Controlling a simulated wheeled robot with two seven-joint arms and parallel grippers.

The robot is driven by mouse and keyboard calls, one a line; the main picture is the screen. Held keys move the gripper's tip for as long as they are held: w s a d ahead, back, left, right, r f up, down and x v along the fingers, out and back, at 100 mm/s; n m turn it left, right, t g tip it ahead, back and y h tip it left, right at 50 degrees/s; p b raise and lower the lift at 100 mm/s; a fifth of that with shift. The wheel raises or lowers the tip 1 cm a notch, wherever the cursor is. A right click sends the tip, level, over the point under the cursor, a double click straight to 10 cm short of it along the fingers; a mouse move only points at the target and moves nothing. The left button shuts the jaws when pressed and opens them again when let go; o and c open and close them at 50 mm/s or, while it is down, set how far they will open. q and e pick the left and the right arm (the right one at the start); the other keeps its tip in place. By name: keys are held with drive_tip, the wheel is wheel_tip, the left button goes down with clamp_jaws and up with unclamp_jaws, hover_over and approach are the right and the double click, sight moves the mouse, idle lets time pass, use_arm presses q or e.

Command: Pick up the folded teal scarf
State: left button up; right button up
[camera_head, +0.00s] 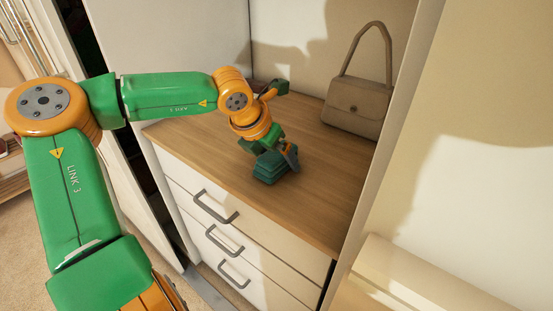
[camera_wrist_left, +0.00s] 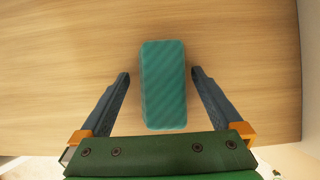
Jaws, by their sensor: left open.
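The folded teal scarf (camera_head: 270,168) lies on the wooden top of a drawer unit, near its front edge. In the left wrist view the scarf (camera_wrist_left: 163,85) is a ribbed teal block, longer than wide, between my two open fingers. My left gripper (camera_head: 284,158) points down at the scarf in the head view and partly covers it. In the left wrist view my left gripper (camera_wrist_left: 159,78) has one finger on each side of the scarf, with a gap on both sides. My right gripper is not in view.
A beige handbag (camera_head: 355,108) stands at the back right of the wooden top (camera_head: 320,190). White walls close in the sides and back. White drawers (camera_head: 235,225) with grey handles are below. The wood right of the scarf is clear.

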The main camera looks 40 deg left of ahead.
use_arm(q)
drive_tip(key=shift+r, duration=0.1)
drive_tip(key=c, duration=1.4)
